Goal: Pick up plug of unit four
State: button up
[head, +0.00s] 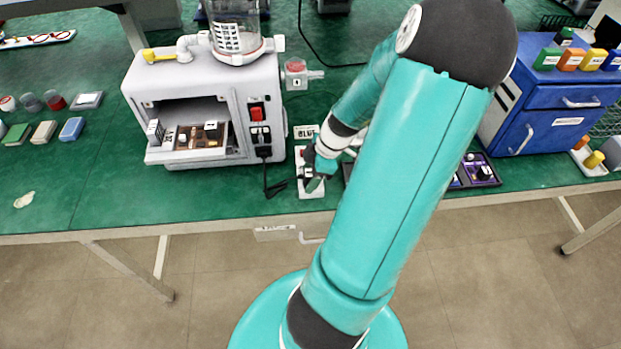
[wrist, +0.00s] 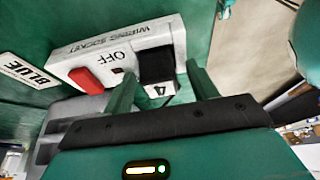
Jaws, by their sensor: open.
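A black plug (wrist: 157,66) with a white tag marked 4 sits at the end of the white wiring socket (wrist: 95,52) in the wrist view. The socket has a red switch (wrist: 86,80) and the word OFF. My gripper (wrist: 163,84) is open, with one finger on each side of the plug and its tag. I cannot tell whether the fingers touch it. In the head view the socket (head: 301,160) lies on the green table near its front edge. My gripper (head: 314,183) is low over its near end and hides the plug there.
A BLUE label (head: 305,131) lies behind the socket. A dark tray (head: 475,172) and a blue cabinet (head: 550,100) are to the right, partly behind my arm.

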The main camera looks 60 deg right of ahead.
jog(key=c, duration=1.1)
jog(key=shift+o, duration=0.2)
jog(key=shift+r, duration=0.2)
jog(key=shift+d+r, duration=0.1)
jog(key=shift+r, duration=0.55)
jog(key=s+a+r, duration=0.9)
jog(key=a+r, duration=0.1)
jog(key=r, duration=0.1)
jog(key=shift+s+a+r, duration=0.2)
jog(key=shift+s, duration=0.1)
